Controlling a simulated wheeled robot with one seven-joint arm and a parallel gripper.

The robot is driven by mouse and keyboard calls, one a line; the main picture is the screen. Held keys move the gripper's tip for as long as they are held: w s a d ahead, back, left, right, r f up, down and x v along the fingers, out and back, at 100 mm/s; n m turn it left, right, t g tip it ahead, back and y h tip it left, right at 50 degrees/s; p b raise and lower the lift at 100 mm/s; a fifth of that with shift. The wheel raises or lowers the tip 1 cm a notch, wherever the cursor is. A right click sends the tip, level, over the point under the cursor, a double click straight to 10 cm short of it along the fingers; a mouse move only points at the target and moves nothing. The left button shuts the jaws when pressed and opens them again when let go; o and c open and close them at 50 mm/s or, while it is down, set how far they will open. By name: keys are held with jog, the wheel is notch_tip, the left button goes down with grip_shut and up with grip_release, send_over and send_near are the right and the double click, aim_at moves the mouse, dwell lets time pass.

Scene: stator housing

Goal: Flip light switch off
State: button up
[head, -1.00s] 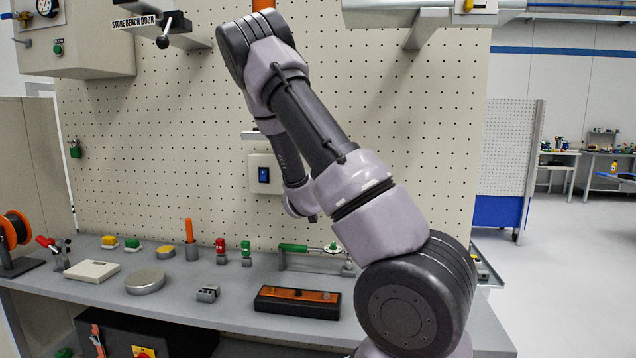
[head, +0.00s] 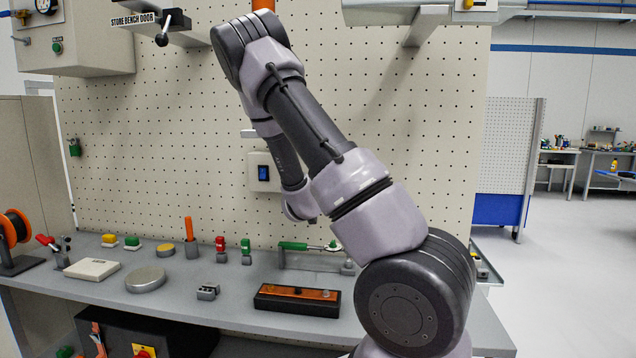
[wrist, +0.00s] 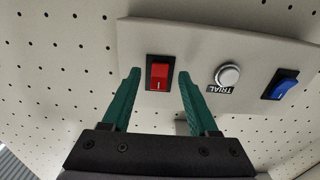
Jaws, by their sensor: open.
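A switch plate (wrist: 200,40) is on the pegboard in the wrist view. It carries a red rocker switch (wrist: 159,74), a round white button (wrist: 228,75) above a TRIAL label, and a blue rocker switch (wrist: 286,88) at right. My gripper (wrist: 156,78) is open, its two green fingers on either side of the red rocker in the picture. I cannot tell whether they touch the plate. In the head view the blue rocker (head: 263,173) shows on the plate; my arm hides the red rocker, the button and the gripper.
A pegboard wall (head: 160,130) stands behind a grey bench (head: 180,300). On the bench are an orange-and-black block (head: 297,300), a round grey disc (head: 146,279), a white flat box (head: 92,269) and several small handles. A STORE BENCH DOOR lever (head: 163,30) hangs above.

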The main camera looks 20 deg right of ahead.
jog(key=v, duration=0.9)
jog(key=shift+s+a, duration=0.2)
jog(key=shift+s, duration=0.1)
